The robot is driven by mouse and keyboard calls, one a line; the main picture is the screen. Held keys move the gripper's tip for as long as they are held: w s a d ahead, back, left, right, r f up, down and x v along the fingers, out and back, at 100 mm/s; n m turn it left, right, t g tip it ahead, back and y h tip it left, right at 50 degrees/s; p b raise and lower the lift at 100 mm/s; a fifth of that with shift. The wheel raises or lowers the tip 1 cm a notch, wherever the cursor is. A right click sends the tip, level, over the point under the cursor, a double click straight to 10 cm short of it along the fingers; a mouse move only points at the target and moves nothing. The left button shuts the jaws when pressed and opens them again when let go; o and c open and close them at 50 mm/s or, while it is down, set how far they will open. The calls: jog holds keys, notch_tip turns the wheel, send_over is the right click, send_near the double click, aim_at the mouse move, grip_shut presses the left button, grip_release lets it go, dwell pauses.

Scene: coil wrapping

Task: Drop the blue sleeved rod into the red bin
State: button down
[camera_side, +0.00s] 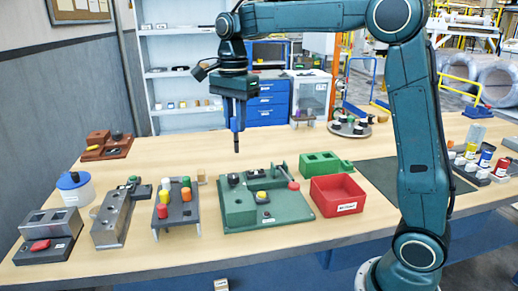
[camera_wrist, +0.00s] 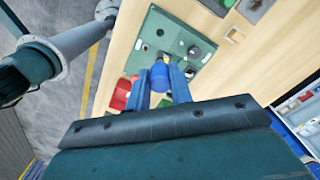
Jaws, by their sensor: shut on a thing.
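My gripper (camera_side: 237,125) is above the table, over the back of the green fixture plate in the side view. It points straight down. In the wrist view my gripper (camera_wrist: 162,88) is shut on the blue sleeved rod (camera_wrist: 159,75), which shows as a blue cylinder between the fingers. In the side view the fingers hide most of the rod; a dark end (camera_side: 237,147) sticks out below them, clear of the table. The red bin (camera_side: 338,207), with a white label, stands right of the green plate. In the wrist view the red bin (camera_wrist: 122,94) is partly hidden left of the fingers.
The green fixture plate (camera_side: 240,212) carries a raised block, dark knobs and a red ball. A green block with recesses (camera_side: 322,165) stands behind the bin. A grey rack (camera_side: 178,210) with coloured pegs is at the left. A dark mat (camera_side: 380,180) lies right of the bin.

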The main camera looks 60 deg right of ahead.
jog(key=shift+d, duration=0.1)
jog(key=s+d+f, duration=0.4)
jog(key=d, duration=0.4)
jog(key=s+d+f, duration=0.3)
jog(key=s+d, duration=0.1)
jog(key=d, duration=0.3)
jog(key=s+d+f, duration=0.3)
jog(key=s+d, duration=0.1)
jog(key=s, duration=0.2)
jog(key=s+d+f, duration=0.4)
jog(key=s, duration=0.3)
jog(key=shift+d+f, duration=0.1)
jog(key=shift+f, duration=0.15)
jog(key=shift+f, duration=2.8)
